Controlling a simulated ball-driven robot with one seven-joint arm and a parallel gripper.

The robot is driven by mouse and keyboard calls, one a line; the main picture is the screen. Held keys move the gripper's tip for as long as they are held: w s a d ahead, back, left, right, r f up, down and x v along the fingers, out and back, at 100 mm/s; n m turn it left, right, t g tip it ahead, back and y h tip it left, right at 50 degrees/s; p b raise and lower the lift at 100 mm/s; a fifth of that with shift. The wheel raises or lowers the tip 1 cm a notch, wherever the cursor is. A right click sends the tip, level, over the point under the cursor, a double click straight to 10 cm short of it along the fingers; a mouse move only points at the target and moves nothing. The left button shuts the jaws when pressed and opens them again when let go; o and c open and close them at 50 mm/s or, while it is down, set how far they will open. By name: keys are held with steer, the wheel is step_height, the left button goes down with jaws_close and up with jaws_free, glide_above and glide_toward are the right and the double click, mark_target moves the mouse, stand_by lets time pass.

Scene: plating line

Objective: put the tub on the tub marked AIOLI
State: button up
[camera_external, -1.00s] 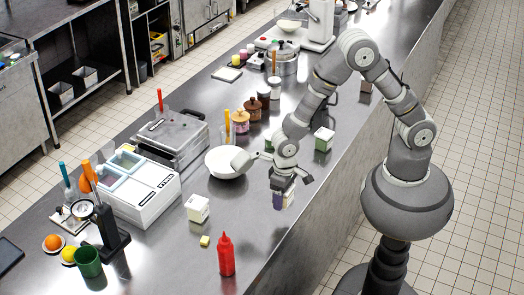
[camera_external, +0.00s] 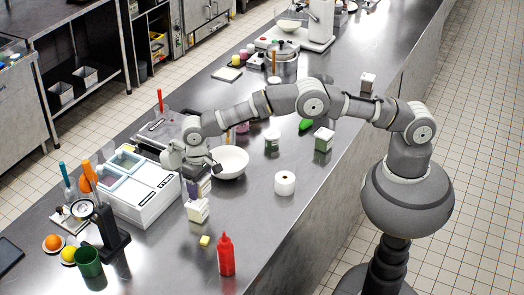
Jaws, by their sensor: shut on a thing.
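My gripper (camera_external: 201,172) is shut on a small tub (camera_external: 199,188) with a purple side. It holds the tub upright over a white tub (camera_external: 197,211) on the steel counter. The held tub's bottom meets the top of the white tub in the picture; I cannot tell whether they touch. The lettering on the white tub is too small to read, so I cannot confirm AIOLI. My gripper hides the top of the held tub.
A white bowl (camera_external: 230,164) stands just right of my gripper, and a white topping container (camera_external: 143,205) just left. A yellow block (camera_external: 205,241) and red bottle (camera_external: 226,256) are in front.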

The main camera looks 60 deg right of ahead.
steer(key=shift+w+a, duration=0.35)
steer(key=shift+w, duration=0.15)
step_height(320, 180, down, 4)
steer(key=shift+w+a+r+b, duration=0.1)
steer(key=shift+r+b, duration=0.1)
steer(key=shift+b, duration=0.25)
steer(key=shift+r, duration=0.1)
steer(key=o, duration=1.2)
step_height(320, 180, up, 12)
steer(key=p, duration=0.2)
steer(key=shift+p, duration=0.4)
